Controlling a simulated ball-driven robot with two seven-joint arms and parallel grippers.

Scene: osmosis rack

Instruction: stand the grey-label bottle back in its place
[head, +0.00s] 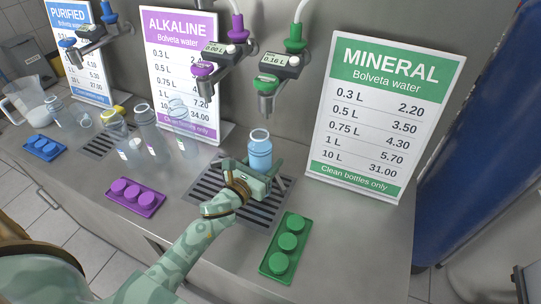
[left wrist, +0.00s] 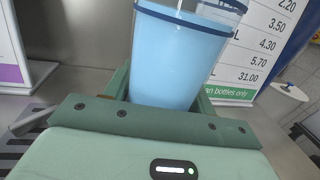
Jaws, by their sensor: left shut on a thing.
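My left gripper (head: 262,183) is shut around the lower part of a clear bottle (head: 259,152) holding light blue water. The bottle is upright, its mouth open, over the right drain grate and below the green-marked mineral tap (head: 267,90). The bottle also shows large in the left wrist view (left wrist: 180,55), between the green jaws. No label shows on it, so I cannot tell whether it is the grey-label one. The gripper hides its base; I cannot tell whether it touches the grate. My right gripper is not in view.
Several clear bottles (head: 145,116) stand at left centre. A clear jug (head: 30,98) is at far left. Green caps (head: 288,242), purple caps (head: 134,190) and blue caps (head: 42,146) sit in trays along the front. The mineral sign (head: 385,115) stands right of the grate (head: 212,190).

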